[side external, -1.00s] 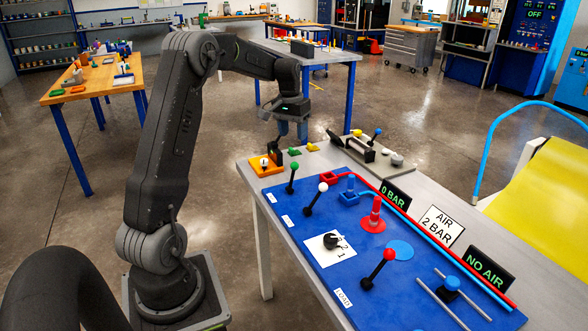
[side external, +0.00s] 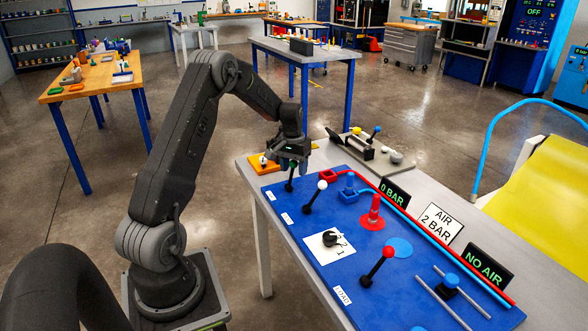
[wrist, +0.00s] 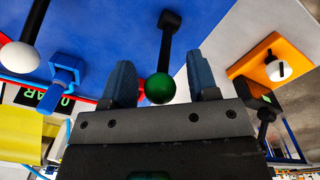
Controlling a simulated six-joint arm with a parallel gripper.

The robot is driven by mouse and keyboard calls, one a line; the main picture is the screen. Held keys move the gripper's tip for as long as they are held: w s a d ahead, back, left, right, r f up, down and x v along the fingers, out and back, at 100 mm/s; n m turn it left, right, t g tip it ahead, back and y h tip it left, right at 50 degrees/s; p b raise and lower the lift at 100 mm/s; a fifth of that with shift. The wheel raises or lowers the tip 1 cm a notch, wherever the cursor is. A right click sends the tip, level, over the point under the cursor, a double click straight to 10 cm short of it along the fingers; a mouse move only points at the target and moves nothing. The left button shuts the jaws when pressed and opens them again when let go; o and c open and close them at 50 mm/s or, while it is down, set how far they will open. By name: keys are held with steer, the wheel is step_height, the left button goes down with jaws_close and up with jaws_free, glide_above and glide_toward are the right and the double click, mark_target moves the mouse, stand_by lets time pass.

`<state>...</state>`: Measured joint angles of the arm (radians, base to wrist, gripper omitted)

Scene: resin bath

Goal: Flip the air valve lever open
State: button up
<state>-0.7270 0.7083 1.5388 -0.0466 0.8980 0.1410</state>
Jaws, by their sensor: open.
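Several levers with ball knobs stand on the blue panel (side external: 330,285); their small labels are too small to read, so I cannot tell which is the air valve lever. My gripper (side external: 289,160) is open at the green-knobbed lever (side external: 290,184) near the panel's far left corner. In the wrist view the green knob (wrist: 158,88) sits between the two blue fingers of my gripper (wrist: 162,78), with visible gaps on both sides. The white-knobbed lever (side external: 314,198) stands to its right, tilted. The red-knobbed lever (side external: 377,268) is nearer the front.
A blue-handled fitting (side external: 349,185) and a red cone (side external: 374,211) stand on the panel. Signs read 0 BAR (side external: 394,194), AIR 2 BAR (side external: 439,225) and NO AIR (side external: 488,269). An orange block (side external: 262,164) lies beside the panel's far left corner.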

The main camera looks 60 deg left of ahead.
steer(key=shift+f, duration=0.35)
steer(key=shift+c, duration=0.4)
jaws_close()
